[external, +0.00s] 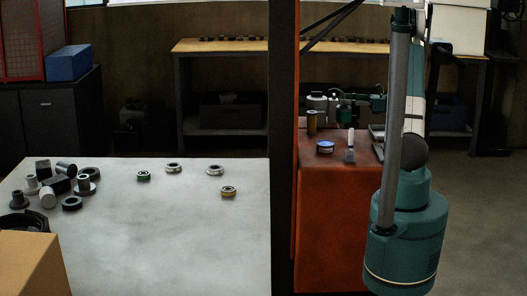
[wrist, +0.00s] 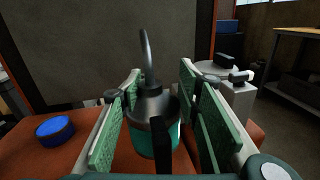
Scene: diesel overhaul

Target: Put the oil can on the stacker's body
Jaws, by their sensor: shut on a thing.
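The oil can (wrist: 153,105) has a dark grey top, a curved spout and a teal body. In the wrist view it stands upright between the green pads of my gripper (wrist: 160,120), which is shut on it. The stacker's body (wrist: 70,157) is orange-red and lies below the can in that view. In the external view the stacker's body (external: 338,215) stands right of a dark post, and my gripper (external: 345,104) is at the far end of its top. The can is small and dark there. I cannot tell whether its base touches the top.
A blue-lidded tin (external: 325,147), a brown cylinder (external: 311,122) and a pale-handled tool (external: 349,147) are on the stacker's top. A grey canister (wrist: 232,90) stands right of my gripper. A white table (external: 190,235) with several loose parts is left of the post.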

